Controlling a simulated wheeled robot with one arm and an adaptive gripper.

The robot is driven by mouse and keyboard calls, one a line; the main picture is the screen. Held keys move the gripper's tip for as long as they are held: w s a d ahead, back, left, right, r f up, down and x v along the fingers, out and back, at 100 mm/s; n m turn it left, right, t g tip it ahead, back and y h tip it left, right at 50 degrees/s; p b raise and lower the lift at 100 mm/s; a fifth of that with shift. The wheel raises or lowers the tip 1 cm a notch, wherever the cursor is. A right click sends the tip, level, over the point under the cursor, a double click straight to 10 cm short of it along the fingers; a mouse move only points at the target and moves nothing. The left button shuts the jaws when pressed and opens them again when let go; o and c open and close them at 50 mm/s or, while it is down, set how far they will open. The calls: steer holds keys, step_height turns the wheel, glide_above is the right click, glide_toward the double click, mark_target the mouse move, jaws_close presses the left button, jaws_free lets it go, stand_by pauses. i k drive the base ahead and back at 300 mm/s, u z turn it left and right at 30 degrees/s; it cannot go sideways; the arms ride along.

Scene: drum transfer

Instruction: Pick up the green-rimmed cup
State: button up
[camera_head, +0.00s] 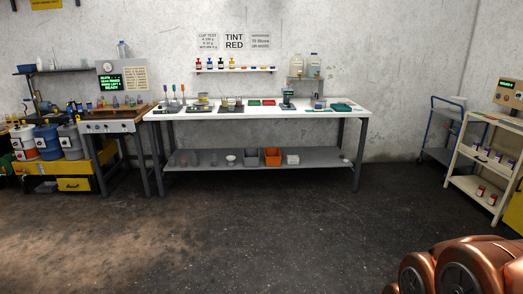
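I cannot make out a green-rimmed cup for certain at this distance. Small cup-like vessels (238,104) stand on the white-topped workbench (300,114) across the room, left of its middle; their rim colours are too small to tell. Several dim, clear or grey cups (213,159) stand on the bench's lower shelf (325,166), beside a white bowl (231,159). My gripper is not in view. Copper-coloured rounded parts of my arm fill the bottom right corner, far from the bench.
Open dark floor (230,235) lies before the bench. A grey bin (251,158) and an orange bin (272,157) sit on the lower shelf. Drums (47,142) and a side table (110,126) stand left. A cream shelf rack (470,185) and a blue-framed cart (440,135) stand right.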

mark_target(231, 104)
steer(key=z, duration=0.15)
steer(key=i, duration=3.4)
steer(key=u, duration=0.8)
steer(key=i, duration=1.95)
steer(key=z, duration=1.6)
steer(key=i, duration=1.5)
